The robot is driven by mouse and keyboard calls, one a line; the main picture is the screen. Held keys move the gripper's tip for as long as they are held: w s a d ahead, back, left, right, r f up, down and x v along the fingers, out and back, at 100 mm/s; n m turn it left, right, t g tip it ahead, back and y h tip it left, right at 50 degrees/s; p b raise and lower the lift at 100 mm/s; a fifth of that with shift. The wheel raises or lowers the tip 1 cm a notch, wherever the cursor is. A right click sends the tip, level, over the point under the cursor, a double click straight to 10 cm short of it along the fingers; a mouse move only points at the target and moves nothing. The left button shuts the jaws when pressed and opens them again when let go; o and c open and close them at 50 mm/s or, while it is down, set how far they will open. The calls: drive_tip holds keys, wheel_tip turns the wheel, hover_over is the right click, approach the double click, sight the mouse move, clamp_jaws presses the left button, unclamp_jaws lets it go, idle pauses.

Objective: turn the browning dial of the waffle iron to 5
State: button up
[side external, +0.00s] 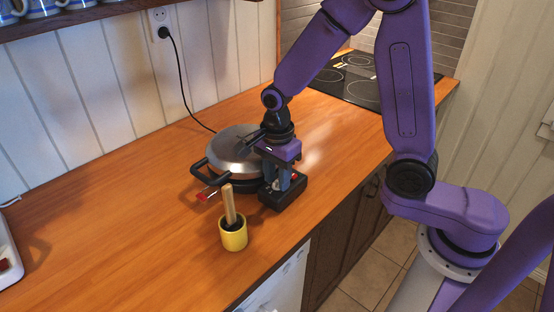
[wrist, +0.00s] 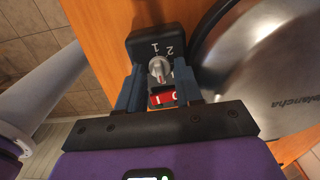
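The waffle iron (side external: 236,152) stands on the counter with its round steel lid shut. Its black control box (side external: 291,192) sticks out at the front right. In the wrist view the grey browning dial (wrist: 159,68) sits on this box. The numbers 1 and 2 show beside the dial; the other numbers are hidden or unclear, and I cannot tell its exact setting. My gripper (wrist: 159,76) is over the box, its blue fingers apart on either side of the dial. A gap shows between the fingers and the dial. In the side view my gripper (side external: 278,186) hides the dial.
A red switch (wrist: 163,98) is on the box beside the dial. A yellow pot (side external: 233,238) with a wooden-handled tool (side external: 229,204) stands in front of the iron. A black cable (side external: 184,84) runs to a wall socket. The left counter (side external: 100,215) is mostly clear.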

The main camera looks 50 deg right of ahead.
sight(277, 180)
wheel_tip(277, 180, up, 17)
drive_tip(key=shift+r, duration=0.15)
idle(0.4)
drive_tip(key=s+d+f+n, duration=0.3)
drive_tip(key=s+n, duration=0.8)
drive_tip(key=n, duration=0.4)
drive_tip(key=s+d+f+n, duration=0.2)
drive_tip(key=s+f+n, duration=0.4)
drive_tip(key=s+n, duration=0.5)
drive_tip(key=n, duration=0.4)
drive_tip(key=shift+d+f, duration=0.2)
drive_tip(key=shift+d, duration=0.2)
